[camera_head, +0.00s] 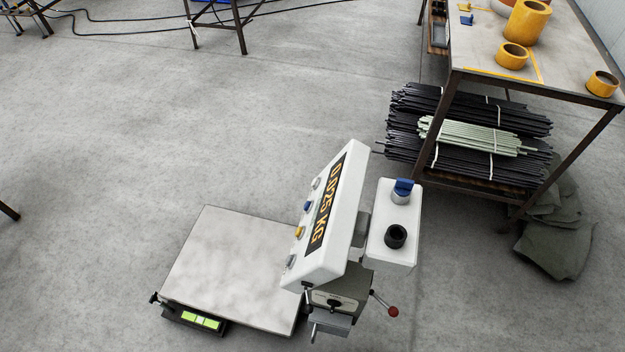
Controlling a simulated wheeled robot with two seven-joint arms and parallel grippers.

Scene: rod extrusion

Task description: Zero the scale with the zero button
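The scale's bare metal platform (225,265) lies low on the floor at the lower middle. Its white display head (345,215) stands tilted at the platform's right. Neither of my grippers is in view.
A white box (395,222) with a blue-topped part and a black ring adjoins the head. Below is a grey metal fixture (335,302) with a red-knobbed lever. A workbench (480,50) with yellow rolls stands at upper right above bundled rods (470,135).

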